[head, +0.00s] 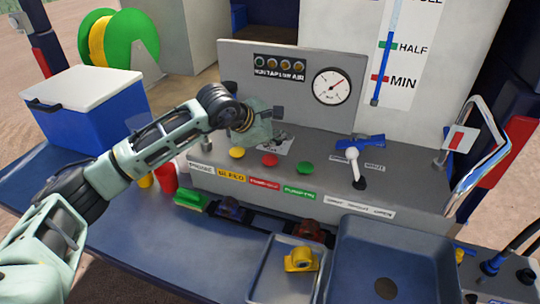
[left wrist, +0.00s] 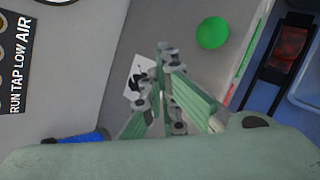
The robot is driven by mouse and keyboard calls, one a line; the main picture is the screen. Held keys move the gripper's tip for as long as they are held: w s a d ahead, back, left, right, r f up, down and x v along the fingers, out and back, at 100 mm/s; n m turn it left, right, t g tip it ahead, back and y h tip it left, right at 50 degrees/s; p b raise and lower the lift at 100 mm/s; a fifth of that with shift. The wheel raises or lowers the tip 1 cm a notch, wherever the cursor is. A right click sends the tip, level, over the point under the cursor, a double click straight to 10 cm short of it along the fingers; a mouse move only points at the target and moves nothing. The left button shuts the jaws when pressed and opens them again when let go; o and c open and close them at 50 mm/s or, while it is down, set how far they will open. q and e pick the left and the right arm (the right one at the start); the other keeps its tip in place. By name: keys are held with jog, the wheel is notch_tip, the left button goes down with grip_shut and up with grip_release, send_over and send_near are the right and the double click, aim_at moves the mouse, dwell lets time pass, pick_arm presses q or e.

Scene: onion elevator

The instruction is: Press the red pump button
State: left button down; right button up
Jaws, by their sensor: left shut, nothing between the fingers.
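The red button (head: 270,160) sits on the grey control panel (head: 325,183), between a yellow button (head: 237,152) and a green button (head: 307,168). My left gripper (head: 262,126) is shut and empty. In the head view it appears just above and behind the red button, apart from it in the picture; its exact height over the panel is hard to tell. In the left wrist view the shut fingers (left wrist: 166,62) point toward the panel, with the green button (left wrist: 212,33) to their right. I cannot make out the red button there. My right gripper is not in view.
A pressure gauge (head: 331,86) is on the upright panel behind. A grey sink (head: 392,262) and a tray (head: 285,278) with a yellow fitting (head: 301,259) are in front. A blue cooler (head: 92,118) stands at left.

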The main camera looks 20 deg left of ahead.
pick_arm(q)
notch_tip(320, 180, up, 2)
jog(key=shift+r+p, duration=0.25)
jog(key=shift+p, duration=0.05)
dwell(0.7)
